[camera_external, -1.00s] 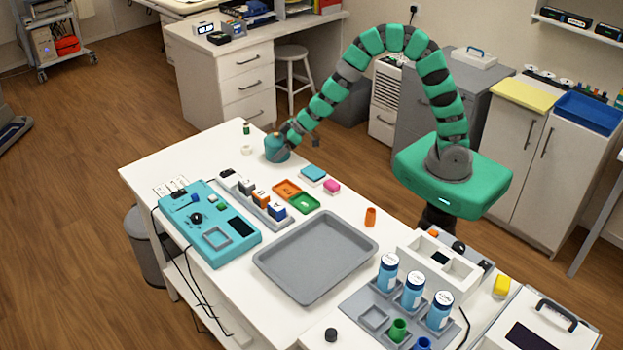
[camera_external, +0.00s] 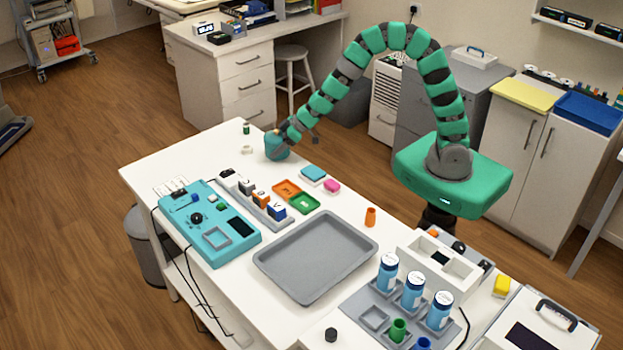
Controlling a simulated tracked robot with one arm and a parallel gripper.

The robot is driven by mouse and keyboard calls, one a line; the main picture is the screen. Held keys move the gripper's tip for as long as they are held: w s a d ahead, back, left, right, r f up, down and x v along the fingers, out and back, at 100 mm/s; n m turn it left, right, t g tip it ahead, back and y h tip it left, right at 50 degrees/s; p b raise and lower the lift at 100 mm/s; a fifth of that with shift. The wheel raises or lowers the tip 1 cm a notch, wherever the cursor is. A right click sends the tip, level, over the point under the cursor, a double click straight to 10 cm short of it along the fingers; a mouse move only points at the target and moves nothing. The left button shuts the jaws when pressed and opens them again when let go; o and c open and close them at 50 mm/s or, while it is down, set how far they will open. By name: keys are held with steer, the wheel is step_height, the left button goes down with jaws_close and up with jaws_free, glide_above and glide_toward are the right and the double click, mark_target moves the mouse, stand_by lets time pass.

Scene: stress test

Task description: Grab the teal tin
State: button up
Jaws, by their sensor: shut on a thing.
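The teal tin (camera_external: 276,151) stands upright on the white table near its far end. My gripper (camera_external: 280,134) reaches down to the tin's top from the right and is shut on it. The finger contact is small and partly hidden by the gripper itself. The tin appears to be on or very close to the table top; a small gap cannot be told.
A small green bottle (camera_external: 246,128) and a white ring (camera_external: 247,149) are left of the tin. A teal control box (camera_external: 210,225), a grey tray (camera_external: 316,257), and a block rack (camera_external: 262,201) lie nearer. The table around the tin's right side is clear.

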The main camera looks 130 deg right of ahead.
steer(key=shift+s+a+r, duration=0.15)
steer(key=shift+r, duration=0.5)
steer(key=shift+s+a+r, duration=0.1)
steer(key=shift+r, duration=0.5)
steer(key=s+a+r+b, duration=0.1)
steer(key=s+a+b, duration=0.7)
steer(key=s+a, duration=0.2)
steer(key=shift+s+a, duration=0.25)
steer(key=shift+a, duration=0.3)
